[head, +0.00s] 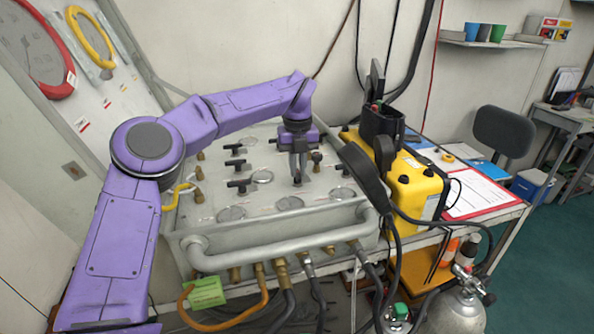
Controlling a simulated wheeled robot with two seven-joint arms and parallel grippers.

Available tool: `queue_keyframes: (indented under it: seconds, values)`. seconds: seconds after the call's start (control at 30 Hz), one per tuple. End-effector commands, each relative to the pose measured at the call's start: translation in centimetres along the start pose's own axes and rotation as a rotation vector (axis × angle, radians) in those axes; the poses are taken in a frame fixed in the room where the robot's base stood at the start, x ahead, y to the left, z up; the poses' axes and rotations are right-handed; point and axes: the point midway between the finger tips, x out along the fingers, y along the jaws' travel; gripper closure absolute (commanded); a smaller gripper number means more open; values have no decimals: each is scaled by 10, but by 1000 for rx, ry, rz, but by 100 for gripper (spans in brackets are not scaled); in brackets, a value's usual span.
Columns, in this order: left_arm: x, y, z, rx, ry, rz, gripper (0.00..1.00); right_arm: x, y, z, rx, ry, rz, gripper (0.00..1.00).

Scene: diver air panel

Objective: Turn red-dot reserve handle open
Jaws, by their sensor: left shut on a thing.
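The air panel (215,170) is a grey metal box with a sloping face, round gauges and several black T-shaped handles. My left gripper (298,176) points down at the upper right part of this face, and its fingers are shut on a dark panel handle. The fingers hide most of that handle, and I cannot make out a red dot on it or tell how far it is turned. Other black handles (239,184) stand free to the left, and another (342,169) is just right of the gripper. My right gripper is not in view.
A thick pipe rail (290,238) runs along the panel's front, with hoses below. A yellow case (415,188) with a black handset stands close on the right, beside a red clipboard (474,192). A gas cylinder (456,308) stands at the lower right.

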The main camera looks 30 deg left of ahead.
Motion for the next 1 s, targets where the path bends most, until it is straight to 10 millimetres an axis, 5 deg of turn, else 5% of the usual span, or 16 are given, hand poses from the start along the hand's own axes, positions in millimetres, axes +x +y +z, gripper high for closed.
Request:
queue_keyframes:
  seconds: [0.73,0.77,0.8,1.0]
  values:
    - [-2,1,4,-82,-15,-2,100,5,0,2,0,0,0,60]
    - [-2,1,4,-82,-14,-2,76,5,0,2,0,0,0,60]
    - [-2,1,4,-82,-13,-2,63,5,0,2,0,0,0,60]
    - [-1,0,2,-79,-8,-1,60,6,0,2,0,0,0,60]
